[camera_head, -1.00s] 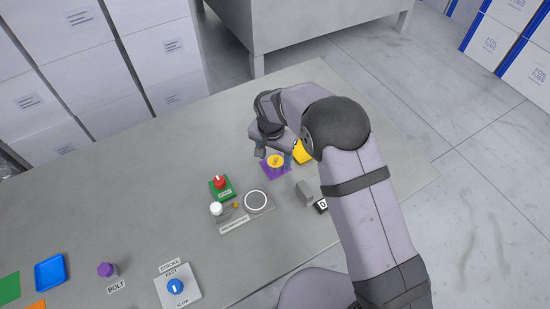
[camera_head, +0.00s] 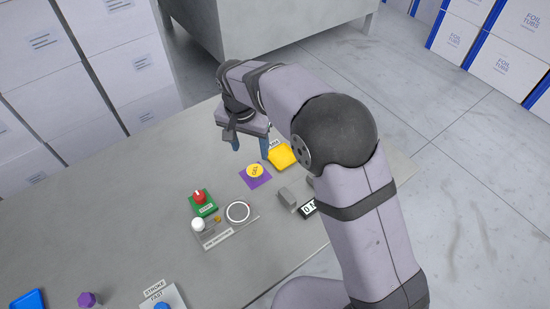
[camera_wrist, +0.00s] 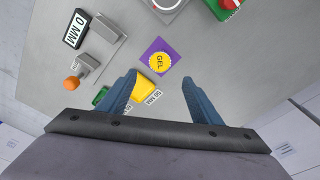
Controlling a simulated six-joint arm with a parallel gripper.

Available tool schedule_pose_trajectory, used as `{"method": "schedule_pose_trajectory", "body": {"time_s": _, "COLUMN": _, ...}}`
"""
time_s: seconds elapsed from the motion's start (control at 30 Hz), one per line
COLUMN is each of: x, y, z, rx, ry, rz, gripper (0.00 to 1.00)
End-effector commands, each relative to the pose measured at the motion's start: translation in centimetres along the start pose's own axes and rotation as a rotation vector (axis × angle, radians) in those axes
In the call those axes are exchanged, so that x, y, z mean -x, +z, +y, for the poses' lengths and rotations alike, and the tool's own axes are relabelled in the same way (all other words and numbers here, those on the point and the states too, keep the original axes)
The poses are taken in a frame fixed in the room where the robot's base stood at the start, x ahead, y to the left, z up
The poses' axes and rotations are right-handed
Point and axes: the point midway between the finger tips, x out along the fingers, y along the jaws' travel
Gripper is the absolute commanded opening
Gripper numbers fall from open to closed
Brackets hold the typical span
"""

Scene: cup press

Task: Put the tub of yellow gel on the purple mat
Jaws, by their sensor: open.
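The tub of yellow gel (camera_head: 255,171) rests on the purple mat (camera_head: 256,184), with purple showing around it. In the wrist view the tub's round yellow top (camera_wrist: 159,62) reads "GEL", and the mat (camera_wrist: 168,49) shows around it. My gripper (camera_head: 250,146) is open and empty, raised above the table behind the mat in the head view. In the wrist view its two blue fingers (camera_wrist: 158,90) are spread, with the tub and mat beyond them, apart from both.
A yellow tray (camera_head: 283,156) lies right of the mat. A red button on a green base (camera_head: 201,202), a plate with a white knob and ring (camera_head: 238,212), a grey block (camera_head: 288,197) and a small display (camera_head: 309,208) stand nearer. The left table is mostly clear.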

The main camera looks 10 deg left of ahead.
Motion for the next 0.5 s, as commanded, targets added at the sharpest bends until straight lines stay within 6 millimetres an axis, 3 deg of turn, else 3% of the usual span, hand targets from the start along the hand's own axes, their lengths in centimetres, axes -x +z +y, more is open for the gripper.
{"method": "schedule_pose_trajectory", "body": {"time_s": 0.17, "x": 0.1, "y": -0.3, "z": 1.0, "rx": 0.002, "ry": 0.002, "rz": -0.003, "gripper": 0.59}}
{"method": "schedule_pose_trajectory", "body": {"time_s": 0.27, "x": 0.4, "y": -0.7, "z": 3.3, "rx": 0.012, "ry": 0.006, "rz": -0.010, "gripper": 0.59}}
{"method": "schedule_pose_trajectory", "body": {"time_s": 0.37, "x": 0.8, "y": -1.1, "z": 7.2, "rx": 0.030, "ry": 0.011, "rz": -0.022, "gripper": 0.59}}
{"method": "schedule_pose_trajectory", "body": {"time_s": 0.5, "x": 1.2, "y": -0.4, "z": 14.5, "rx": 0.067, "ry": 0.014, "rz": -0.047, "gripper": 0.59}}
